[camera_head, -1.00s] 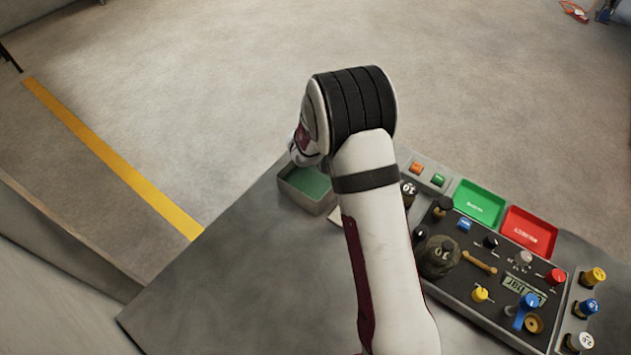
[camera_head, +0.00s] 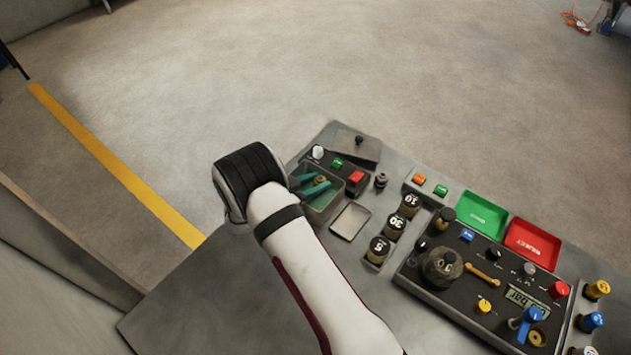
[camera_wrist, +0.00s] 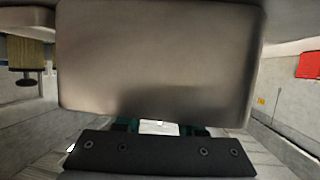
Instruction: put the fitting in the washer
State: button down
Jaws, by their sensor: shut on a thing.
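The washer is probably the grey open box with a green inside (camera_head: 338,200), at the left of the bench in the head view. My gripper (camera_head: 317,184) has teal fingers and shows over the box opening. It is shut on a small brass-coloured piece, apparently the fitting (camera_head: 321,181). I cannot tell whether the piece is inside the box or just above it. In the wrist view, the teal fingers (camera_wrist: 160,128) show only in part below a large grey-beige block, and the fitting is hidden.
A plate with a black knob (camera_head: 355,147) and a red button (camera_head: 356,177) are behind the box. Green (camera_head: 481,214) and red (camera_head: 533,243) trays adjoin the control panel.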

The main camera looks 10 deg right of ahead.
jog(key=shift+f, duration=0.15)
jog(key=c, duration=0.5)
grip_release()
